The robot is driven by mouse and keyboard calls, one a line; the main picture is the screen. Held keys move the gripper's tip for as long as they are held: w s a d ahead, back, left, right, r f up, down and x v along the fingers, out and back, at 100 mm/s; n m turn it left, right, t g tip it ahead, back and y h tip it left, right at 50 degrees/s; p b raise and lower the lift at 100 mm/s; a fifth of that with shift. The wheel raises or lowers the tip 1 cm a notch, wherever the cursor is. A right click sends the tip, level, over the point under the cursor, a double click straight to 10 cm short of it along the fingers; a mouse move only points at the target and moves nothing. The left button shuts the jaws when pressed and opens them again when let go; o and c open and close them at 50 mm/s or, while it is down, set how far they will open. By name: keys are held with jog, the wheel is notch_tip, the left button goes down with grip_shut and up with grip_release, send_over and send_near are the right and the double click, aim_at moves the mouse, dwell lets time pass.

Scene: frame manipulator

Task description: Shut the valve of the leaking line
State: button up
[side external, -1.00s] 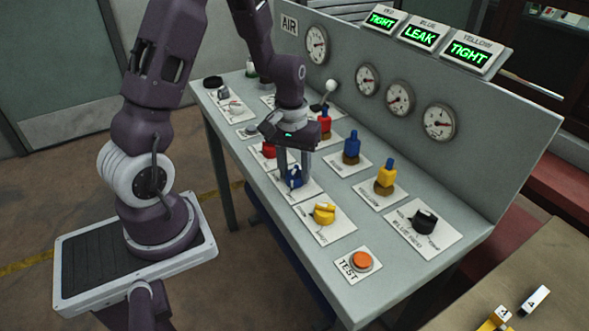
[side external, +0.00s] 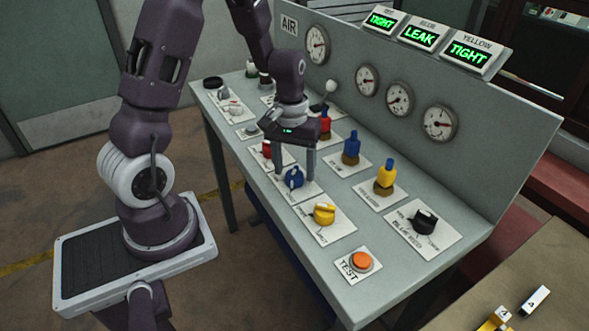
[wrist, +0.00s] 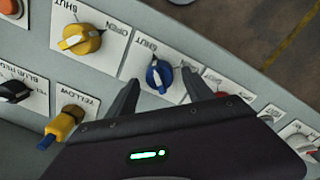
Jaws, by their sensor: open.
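The blue valve knob (side external: 293,177) sits on a white plate on the sloped bench, and in the wrist view (wrist: 160,76) it shows near the word SHUT. Its exact pointer angle is hard to tell. My gripper (side external: 295,174) is open over it, one finger on each side, with gaps visible between fingers and knob in the wrist view. The middle sign (side external: 419,36), labelled BLUE, reads LEAK. The red sign (side external: 382,21) and the yellow sign (side external: 470,53) read TIGHT.
The yellow knob (side external: 324,213) is beside the blue one, and the red knob (side external: 266,149) is on the other side, partly hidden. Blue (side external: 351,150) and yellow (side external: 386,177) fittings stand behind. A black selector (side external: 424,221) and orange TEST button (side external: 361,260) are nearer the right end.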

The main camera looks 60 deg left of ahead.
aim_at(294, 170)
notch_tip(294, 170, up, 6)
jog(key=shift+s+a+r, duration=0.1)
jog(key=shift+r, duration=0.15)
jog(key=s+d+r+m+t, duration=0.3)
jog(key=s+d+r+m, duration=0.15)
jog(key=d+r, duration=0.4)
jog(key=s+d+r+m+t, duration=0.2)
jog(key=s+r, duration=0.3)
jog(key=s, duration=0.5)
jog(key=shift+s+d+r+m, duration=0.4)
jog(key=shift+d+m, duration=0.15)
jog(key=shift+m, duration=0.1)
jog(key=shift+o, duration=0.2)
